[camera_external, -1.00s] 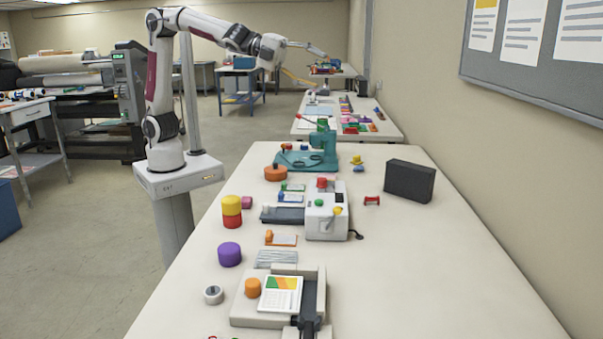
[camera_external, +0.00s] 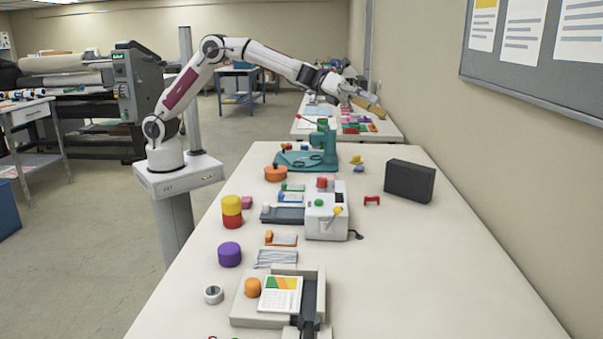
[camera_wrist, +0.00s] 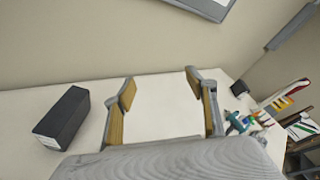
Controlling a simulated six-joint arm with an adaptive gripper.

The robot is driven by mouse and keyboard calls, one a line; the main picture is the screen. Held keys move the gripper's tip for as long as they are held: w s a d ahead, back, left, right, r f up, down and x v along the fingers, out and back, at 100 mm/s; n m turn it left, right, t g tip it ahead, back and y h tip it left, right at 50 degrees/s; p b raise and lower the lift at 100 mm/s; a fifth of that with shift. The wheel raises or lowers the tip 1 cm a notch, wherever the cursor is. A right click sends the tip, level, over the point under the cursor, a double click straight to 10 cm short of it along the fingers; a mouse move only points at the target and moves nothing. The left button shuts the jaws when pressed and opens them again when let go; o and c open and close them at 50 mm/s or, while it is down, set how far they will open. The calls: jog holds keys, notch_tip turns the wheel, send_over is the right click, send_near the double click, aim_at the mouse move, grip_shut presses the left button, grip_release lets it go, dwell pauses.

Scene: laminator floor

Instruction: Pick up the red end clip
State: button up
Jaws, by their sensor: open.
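The red end clip (camera_external: 372,201) is a small red piece with wider ends. It lies on the long white table to the left of a dark box in the external view, and I do not see it in the wrist view. My gripper (camera_external: 378,106) is raised well above the table's far right part, higher and farther back than the clip. The wrist view shows my gripper (camera_wrist: 160,84) open and empty, with tan pads on both fingers.
The dark box (camera_external: 410,181) stands right of the clip; it also shows in the wrist view (camera_wrist: 62,118). A white machine (camera_external: 326,217) is left of the clip, and a teal press (camera_external: 322,150) is behind. The table's right front is clear. A wall bounds the right side.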

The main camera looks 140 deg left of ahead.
jog(key=s+a+f+m+g+h, duration=0.1)
jog(key=a+f+m+h, duration=0.35)
jog(key=f, duration=0.85)
jog(key=m+g+h, duration=0.2)
jog(key=m+g, duration=0.1)
jog(key=m, duration=0.5)
send_near(369, 203)
jog(key=shift+w+d+r, duration=0.2)
jog(key=shift+w+r, duration=0.1)
jog(key=shift+w, duration=0.15)
jog(key=shift+w+d+r, duration=0.2)
jog(key=shift+w+r, duration=0.05)
jog(key=shift+w, duration=0.15)
jog(key=shift+x, duration=1.35)
jog(key=shift+r+x, duration=0.15)
jog(key=shift+x, duration=1.1)
jog(key=shift+r+x, duration=0.1)
jog(key=shift+x, duration=1.2)
jog(key=shift+w, duration=0.15)
